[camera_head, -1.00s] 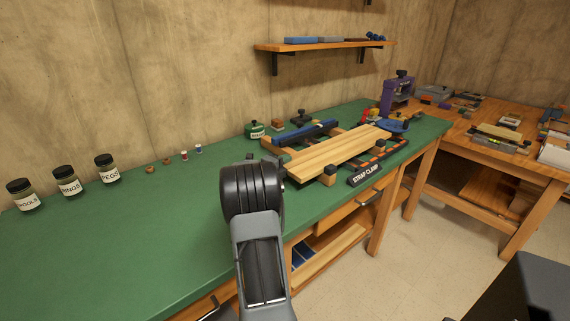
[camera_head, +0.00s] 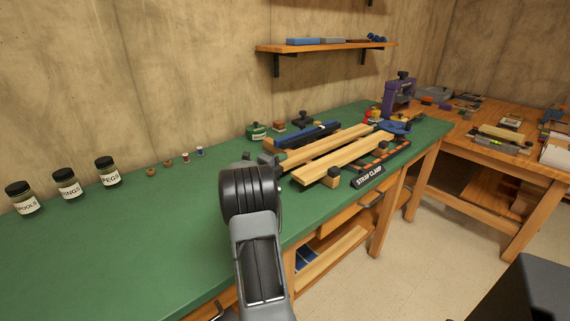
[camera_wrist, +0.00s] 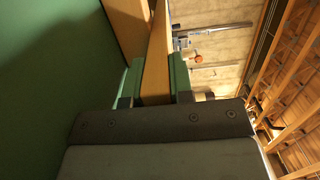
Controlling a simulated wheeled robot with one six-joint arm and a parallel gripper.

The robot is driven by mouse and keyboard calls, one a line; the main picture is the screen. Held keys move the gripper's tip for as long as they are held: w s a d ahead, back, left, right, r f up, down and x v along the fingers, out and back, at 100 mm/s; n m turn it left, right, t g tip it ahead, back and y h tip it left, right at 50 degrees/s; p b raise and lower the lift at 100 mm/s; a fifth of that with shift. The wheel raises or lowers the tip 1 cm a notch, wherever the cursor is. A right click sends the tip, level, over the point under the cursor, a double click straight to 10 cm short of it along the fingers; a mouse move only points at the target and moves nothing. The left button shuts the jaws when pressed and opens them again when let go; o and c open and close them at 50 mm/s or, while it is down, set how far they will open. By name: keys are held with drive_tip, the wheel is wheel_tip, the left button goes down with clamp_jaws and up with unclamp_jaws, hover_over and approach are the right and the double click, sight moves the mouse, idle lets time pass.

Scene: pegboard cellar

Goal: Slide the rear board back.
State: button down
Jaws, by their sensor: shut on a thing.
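A blue bar (camera_head: 308,136) lies behind the rear board. A green tin (camera_head: 257,131) and small items stand behind the clamp. Labelled jars (camera_head: 67,183) stand at the left. The green benchtop (camera_head: 150,235) is clear at the left front.

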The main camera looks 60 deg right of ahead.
drive_tip(key=shift+w+d, duration=0.2)
drive_tip(key=shift+w, duration=0.3)
drive_tip(key=c, duration=0.9)
unclamp_jaws()
drive_tip(key=a, duration=0.4)
drive_tip(key=w+a, duration=0.1)
drive_tip(key=a, duration=0.4)
drive_tip(key=w+a, duration=0.1)
drive_tip(key=a, duration=0.3)
drive_tip(key=shift+w+a, duration=0.2)
drive_tip(key=shift+a, duration=0.05)
drive_tip(key=shift+p, duration=0.3)
